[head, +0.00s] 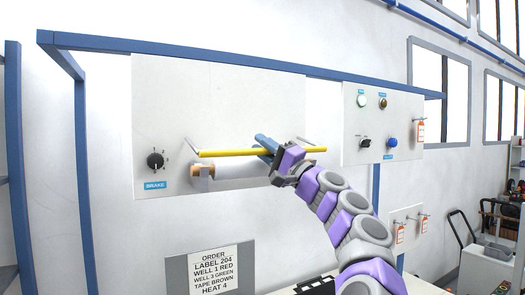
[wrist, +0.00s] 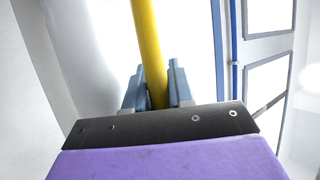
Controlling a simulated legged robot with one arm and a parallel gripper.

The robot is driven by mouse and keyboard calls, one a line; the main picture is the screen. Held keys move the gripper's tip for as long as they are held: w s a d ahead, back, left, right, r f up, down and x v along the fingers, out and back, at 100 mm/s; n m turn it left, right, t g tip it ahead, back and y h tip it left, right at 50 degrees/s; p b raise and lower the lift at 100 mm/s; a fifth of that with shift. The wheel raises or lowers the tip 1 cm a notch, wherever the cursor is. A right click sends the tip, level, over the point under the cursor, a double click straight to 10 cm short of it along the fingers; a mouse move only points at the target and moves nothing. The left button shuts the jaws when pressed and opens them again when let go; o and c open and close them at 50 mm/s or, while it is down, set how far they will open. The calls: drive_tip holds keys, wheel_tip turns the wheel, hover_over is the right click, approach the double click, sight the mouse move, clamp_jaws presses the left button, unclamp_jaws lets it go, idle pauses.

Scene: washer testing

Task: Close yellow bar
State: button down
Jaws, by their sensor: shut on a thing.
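The yellow bar (head: 228,153) runs nearly level across the front of the white panel, held out on grey arms at its ends. It also shows in the wrist view (wrist: 148,45), running up from between the fingers. My gripper (head: 266,144) is at the bar, right of its middle, with its blue fingers around it. In the wrist view my gripper (wrist: 155,90) has one finger on each side of the bar and is shut on it. The exact contact is partly hidden by the dark palm plate.
A black brake knob (head: 155,160) is at left. The right panel (head: 349,130) carries buttons and knobs. An order sign (head: 213,268) stands below. Blue frame posts (head: 83,170) stand at left.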

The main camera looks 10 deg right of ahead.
drive_tip(key=shift+w+f, duration=0.1)
drive_tip(key=shift+f, duration=0.15)
drive_tip(key=c, duration=1.1)
unclamp_jaws()
drive_tip(key=shift+o, duration=0.2)
drive_tip(key=shift+s+d+r, duration=0.1)
drive_tip(key=shift+s, duration=0.1)
drive_tip(key=b+v, duration=0.1)
drive_tip(key=v, duration=1.6)
drive_tip(key=shift+d+b, duration=0.15)
drive_tip(key=shift+b, duration=0.25)
